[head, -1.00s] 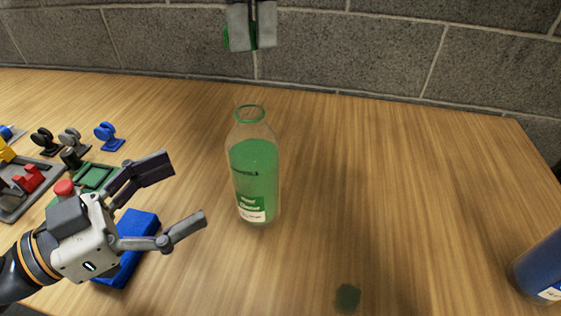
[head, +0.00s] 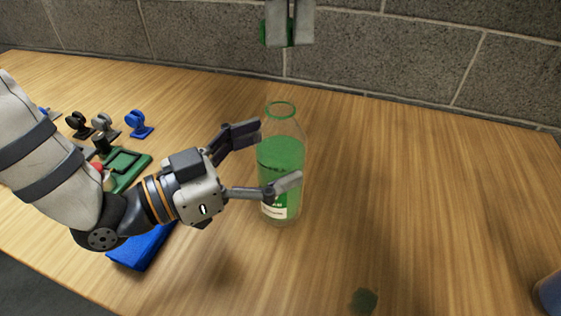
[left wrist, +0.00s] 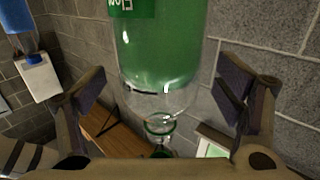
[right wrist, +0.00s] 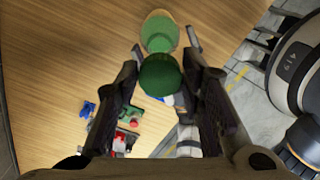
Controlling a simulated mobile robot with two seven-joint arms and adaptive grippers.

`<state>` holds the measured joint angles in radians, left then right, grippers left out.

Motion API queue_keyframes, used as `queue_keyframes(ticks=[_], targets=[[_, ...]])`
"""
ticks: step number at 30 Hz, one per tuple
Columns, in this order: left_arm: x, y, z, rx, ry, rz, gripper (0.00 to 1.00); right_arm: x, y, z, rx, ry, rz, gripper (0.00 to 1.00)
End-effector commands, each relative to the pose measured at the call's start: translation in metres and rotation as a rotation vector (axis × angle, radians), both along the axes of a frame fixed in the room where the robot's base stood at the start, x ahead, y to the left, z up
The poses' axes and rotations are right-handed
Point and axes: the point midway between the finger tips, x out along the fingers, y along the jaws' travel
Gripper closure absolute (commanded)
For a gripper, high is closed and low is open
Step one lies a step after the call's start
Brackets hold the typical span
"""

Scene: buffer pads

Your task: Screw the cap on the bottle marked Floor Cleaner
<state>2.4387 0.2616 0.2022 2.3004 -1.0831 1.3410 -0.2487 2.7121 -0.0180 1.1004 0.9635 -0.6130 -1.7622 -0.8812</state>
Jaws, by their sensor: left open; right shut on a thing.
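The bottle (head: 282,160) is clear glass with green liquid, an open neck and a partly hidden label. It stands upright on the table. My left gripper (head: 266,158) is open at the bottle's left side, one finger overlapping its front. In the left wrist view the bottle (left wrist: 160,45) appears between the spread fingers, with gaps on both sides. My right gripper (head: 290,22) is shut on a green cap (head: 276,33), held above and apart from the bottle. In the right wrist view the cap (right wrist: 160,74) is at the fingertips, and the bottle (right wrist: 160,28) shows beyond it.
A blue block (head: 142,248) lies under my left arm. A blue object (head: 549,293) is at the right edge. A dark green spot (head: 364,300) lies in front. The table right of the bottle is clear.

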Motion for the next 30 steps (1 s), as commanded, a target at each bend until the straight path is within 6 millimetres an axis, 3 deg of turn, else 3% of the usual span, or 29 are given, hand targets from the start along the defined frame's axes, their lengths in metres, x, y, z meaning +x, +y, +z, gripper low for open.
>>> queue_keyframes(ticks=[6, 14, 17, 24, 30], targets=[[0.009, -0.015, 0.000, -0.001, 0.000, 0.000, 0.15, 0.000, 0.000, 0.000, 0.000, 0.000, 0.000, 0.73], [0.009, -0.016, 0.000, -0.001, 0.000, 0.001, 0.15, 0.000, 0.000, 0.000, 0.000, 0.000, 0.000, 0.73], [0.009, -0.016, 0.000, -0.001, 0.000, 0.001, 0.33, 0.000, 0.000, 0.000, 0.000, 0.000, 0.000, 0.73], [0.009, -0.015, 0.000, -0.001, 0.000, 0.001, 0.88, 0.000, 0.000, 0.000, 0.000, 0.000, 0.000, 0.73], [0.009, -0.015, 0.000, -0.001, 0.000, 0.001, 0.89, 0.000, -0.001, -0.019, -0.002, 0.002, 0.000, 0.73]])
